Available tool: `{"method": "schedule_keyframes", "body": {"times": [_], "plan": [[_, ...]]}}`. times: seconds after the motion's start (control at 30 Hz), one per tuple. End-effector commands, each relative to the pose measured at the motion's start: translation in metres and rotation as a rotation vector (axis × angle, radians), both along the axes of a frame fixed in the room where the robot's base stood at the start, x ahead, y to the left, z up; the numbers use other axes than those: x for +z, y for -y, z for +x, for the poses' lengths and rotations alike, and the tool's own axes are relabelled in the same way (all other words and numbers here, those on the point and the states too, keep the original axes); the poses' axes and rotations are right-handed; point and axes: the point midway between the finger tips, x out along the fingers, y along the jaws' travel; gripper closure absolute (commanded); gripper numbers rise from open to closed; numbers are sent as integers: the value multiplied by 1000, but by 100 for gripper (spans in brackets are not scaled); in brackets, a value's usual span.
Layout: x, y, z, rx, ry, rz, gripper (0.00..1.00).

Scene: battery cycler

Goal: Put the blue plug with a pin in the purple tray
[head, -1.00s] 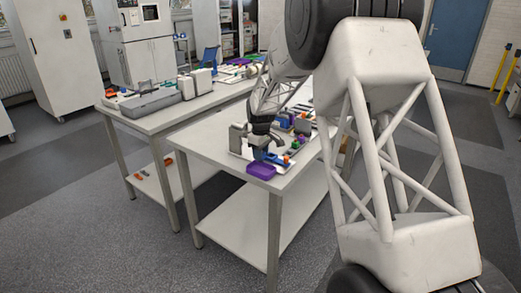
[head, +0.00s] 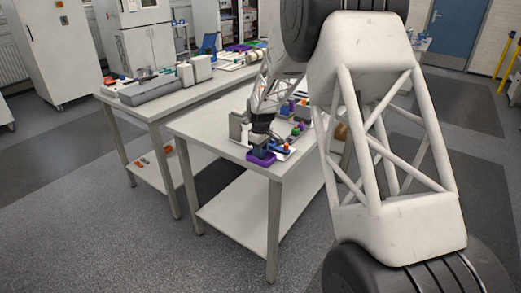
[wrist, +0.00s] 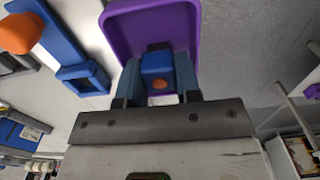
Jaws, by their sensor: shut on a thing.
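My gripper (wrist: 160,84) is shut on the blue plug (wrist: 157,65), whose round orange-brown pin end faces the wrist camera. The purple tray (wrist: 118,28) lies just beyond the fingertips in the wrist view, and the plug overlaps its floor in the picture. The gap between plug and tray floor cannot be judged. In the head view my gripper (head: 262,146) is right at the purple tray (head: 259,161), near the table's front corner. The plug is not clearly visible there.
A blue frame-shaped part (wrist: 83,78) and an orange knob (wrist: 17,34) are close to the left of the tray. In the head view, several small coloured parts (head: 299,128) lie farther back on the white table (head: 205,130). Its left part has clear room.

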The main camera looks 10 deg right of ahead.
Motion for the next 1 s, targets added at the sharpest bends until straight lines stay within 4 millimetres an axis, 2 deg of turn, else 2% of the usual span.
{"method": "schedule_keyframes", "body": {"times": [0.2,0.23,0.4,0.43,0.73,1.0], "plan": [[0,0,0,0,0,0,96],[0,0,0,0,0,0,67],[0,0,0,0,0,0,41],[0,0,0,0,0,0,39],[4,0,0,0,0,0,39],[29,0,0,0,3,0,39]]}}
